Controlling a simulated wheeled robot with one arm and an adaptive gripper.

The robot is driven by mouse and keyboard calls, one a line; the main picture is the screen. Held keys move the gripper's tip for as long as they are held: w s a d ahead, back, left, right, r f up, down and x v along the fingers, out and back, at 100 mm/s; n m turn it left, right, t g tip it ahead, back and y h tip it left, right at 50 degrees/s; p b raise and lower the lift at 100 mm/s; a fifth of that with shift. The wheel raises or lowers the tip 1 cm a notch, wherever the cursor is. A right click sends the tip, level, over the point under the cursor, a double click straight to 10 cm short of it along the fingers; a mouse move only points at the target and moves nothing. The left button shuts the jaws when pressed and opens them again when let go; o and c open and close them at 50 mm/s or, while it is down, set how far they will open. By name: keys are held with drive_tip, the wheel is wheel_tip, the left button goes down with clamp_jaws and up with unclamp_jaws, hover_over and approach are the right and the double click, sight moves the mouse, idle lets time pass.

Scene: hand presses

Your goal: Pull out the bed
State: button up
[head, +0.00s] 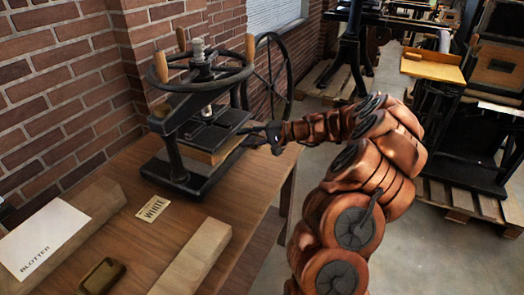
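A black hand press (176,128) with a large wheel (166,78) on top stands at the back of the wooden table. Its bed (213,133) is a dark flat plate over a wood-coloured block, under the screw and between the frame's uprights. Part of the bed extends from the press towards my arm. My gripper (262,135) is at the right end of the bed, its dark fingers pointing left at it. A thin dark bar or handle lies by the fingers. Whether the fingers touch or hold it is too small to tell.
A brick wall (70,75) stands behind. Other presses stand on pallets at right.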

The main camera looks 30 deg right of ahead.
drive_tip(key=d+f+m+t+h, duration=0.1)
drive_tip(key=d+f, duration=0.1)
drive_tip(key=d, duration=0.2)
drive_tip(key=d+f+m+t+h+b, duration=0.1)
drive_tip(key=d+f, duration=0.2)
drive_tip(key=d, duration=0.2)
drive_tip(key=d+f+m+t+h+b, duration=0.1)
drive_tip(key=d+f, duration=0.2)
drive_tip(key=d, duration=0.1)
drive_tip(key=shift+s+d+f, duration=0.1)
drive_tip(key=shift+d+f, duration=0.05)
drive_tip(key=shift+p+x, duration=0.65)
drive_tip(key=shift+x, duration=3.1)
clamp_jaws()
